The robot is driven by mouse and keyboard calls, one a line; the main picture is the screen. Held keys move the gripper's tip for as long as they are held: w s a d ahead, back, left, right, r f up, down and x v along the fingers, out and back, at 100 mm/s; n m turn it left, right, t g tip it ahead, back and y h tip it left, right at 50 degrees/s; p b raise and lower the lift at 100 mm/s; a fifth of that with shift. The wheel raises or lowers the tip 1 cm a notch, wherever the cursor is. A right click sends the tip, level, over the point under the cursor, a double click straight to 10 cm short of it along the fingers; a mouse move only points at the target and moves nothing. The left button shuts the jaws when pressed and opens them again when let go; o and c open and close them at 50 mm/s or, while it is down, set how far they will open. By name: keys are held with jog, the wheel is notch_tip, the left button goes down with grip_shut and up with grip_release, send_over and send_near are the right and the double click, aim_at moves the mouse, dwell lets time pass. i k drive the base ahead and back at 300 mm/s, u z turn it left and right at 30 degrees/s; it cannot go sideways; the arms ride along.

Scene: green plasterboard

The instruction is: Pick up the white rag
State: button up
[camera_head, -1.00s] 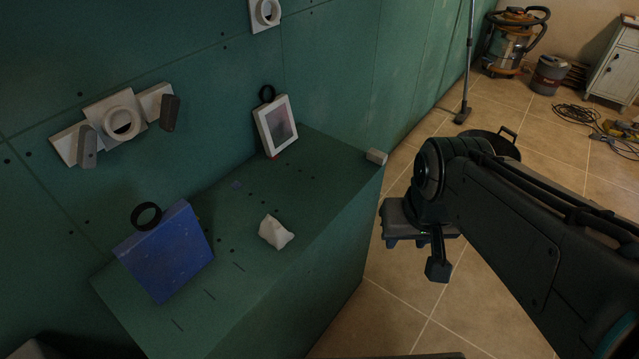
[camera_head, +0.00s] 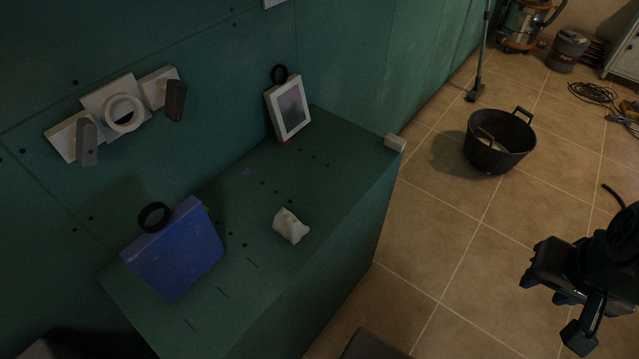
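The white rag (camera_head: 290,226) is a small crumpled lump on top of the green ledge (camera_head: 345,165), between the blue box and the ledge's front edge. It is fully visible and nothing touches it from above. My gripper (camera_head: 566,318) is at the lower right, over the tiled floor and well to the right of the rag. It is dark and partly cut off by the picture's edge. Its fingers are too dark and oddly angled to show whether they are open or shut.
A blue box (camera_head: 175,250) and a white picture frame (camera_head: 289,108) stand on the ledge against the green wall. A small pale block (camera_head: 395,143) sits at its right corner. A black bucket (camera_head: 498,142) stands on the floor. The floor between ledge and gripper is mostly clear.

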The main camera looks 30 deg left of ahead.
aim_at(285, 222)
jog(key=k, duration=0.6)
jog(key=u, duration=0.8)
jog(key=i, duration=0.5)
jog(key=u, duration=0.05)
